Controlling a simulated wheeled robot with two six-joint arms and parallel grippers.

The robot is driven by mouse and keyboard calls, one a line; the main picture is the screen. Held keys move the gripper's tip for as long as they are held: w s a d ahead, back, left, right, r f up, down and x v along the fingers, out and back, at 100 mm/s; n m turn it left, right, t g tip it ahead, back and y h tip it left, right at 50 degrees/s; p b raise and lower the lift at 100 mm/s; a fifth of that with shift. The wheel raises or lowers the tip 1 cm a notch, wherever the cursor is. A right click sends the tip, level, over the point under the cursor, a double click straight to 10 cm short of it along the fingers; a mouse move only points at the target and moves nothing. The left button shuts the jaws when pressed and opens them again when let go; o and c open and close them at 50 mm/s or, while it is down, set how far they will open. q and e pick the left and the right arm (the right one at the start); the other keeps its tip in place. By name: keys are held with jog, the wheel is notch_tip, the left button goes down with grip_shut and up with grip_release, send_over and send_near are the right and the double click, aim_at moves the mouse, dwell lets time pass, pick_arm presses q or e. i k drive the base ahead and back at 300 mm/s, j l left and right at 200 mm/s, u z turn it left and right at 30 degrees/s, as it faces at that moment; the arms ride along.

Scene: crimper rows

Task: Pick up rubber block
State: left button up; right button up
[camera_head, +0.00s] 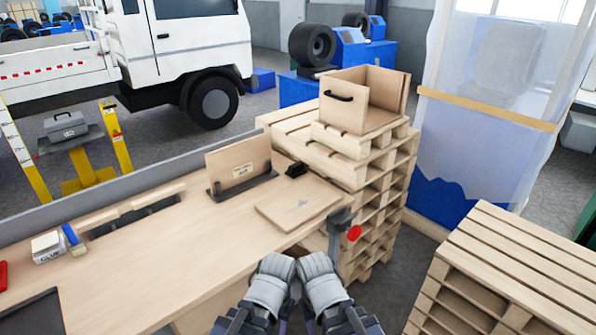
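A small black block (296,169), which looks like the rubber block, sits at the back edge of the wooden workbench (150,262), right of an upright wooden panel (240,165). My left gripper (276,262) and my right gripper (317,262) are side by side at the bottom centre, in front of the bench's near edge. Both are well apart from the black block. I see them from behind, so their fingers are hidden and I cannot tell whether they are open or shut. No held object shows.
A flat wooden board (299,204) lies in front of the block. A clamp with a red knob (354,233) is at the bench's right corner. Stacked pallets (385,180) bearing an open wooden box (350,103) stand behind right. A glue container (47,247) is at left; mid-bench is clear.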

aim_at(296, 169)
jog(key=i+l+u, duration=0.1)
jog(key=u, duration=0.35)
jog(key=i+l+u, duration=0.1)
jog(key=u, duration=0.3)
jog(key=l+u, duration=0.3)
jog(key=u, duration=0.15)
jog(key=l+u, duration=0.25)
jog(key=l, duration=0.7)
jog(key=l+u, duration=0.25)
jog(key=l, duration=0.75)
jog(key=i+l, duration=0.5)
